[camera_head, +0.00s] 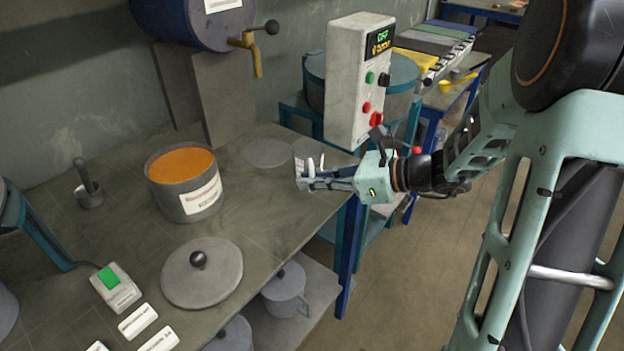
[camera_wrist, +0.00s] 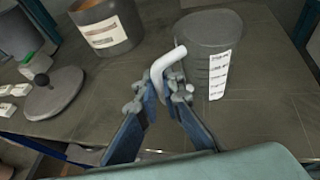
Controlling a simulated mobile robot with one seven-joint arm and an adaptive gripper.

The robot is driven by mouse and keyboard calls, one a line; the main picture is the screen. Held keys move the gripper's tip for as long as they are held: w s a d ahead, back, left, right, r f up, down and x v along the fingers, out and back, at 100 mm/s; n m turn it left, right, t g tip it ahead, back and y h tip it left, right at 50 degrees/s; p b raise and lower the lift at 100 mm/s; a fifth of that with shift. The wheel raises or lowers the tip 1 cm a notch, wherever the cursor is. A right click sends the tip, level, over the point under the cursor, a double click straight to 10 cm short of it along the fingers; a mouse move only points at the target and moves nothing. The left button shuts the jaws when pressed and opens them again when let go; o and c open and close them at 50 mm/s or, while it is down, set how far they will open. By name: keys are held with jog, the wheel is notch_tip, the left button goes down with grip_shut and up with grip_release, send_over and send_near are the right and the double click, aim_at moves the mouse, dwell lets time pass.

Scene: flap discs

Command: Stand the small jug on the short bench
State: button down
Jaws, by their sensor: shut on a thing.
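The small jug (camera_wrist: 205,72) is clear, with a white hooked handle and a white printed label strip. In the head view its faint body (camera_head: 301,160) shows at the right end of the long grey workbench (camera_head: 243,220). My gripper (camera_wrist: 166,88) is shut on the handle, with the jug beyond the fingers. My gripper (camera_head: 304,184) also shows at the workbench's right edge in the head view. I cannot tell whether the jug touches the top. A blue-legged bench (camera_head: 440,98) stands at the back right; I cannot tell if it is the short bench.
An orange-filled pot (camera_head: 184,190), a knobbed lid (camera_head: 202,272) and a green-button box (camera_head: 116,288) occupy the workbench. A control box (camera_head: 357,80) stands behind my gripper. Floor is open at right.

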jog(key=c, duration=2.1)
grip_release()
jog(key=shift+r, duration=0.1)
jog(key=p+v, duration=0.2)
jog(key=v, duration=1)
jog(key=shift+r, duration=0.1)
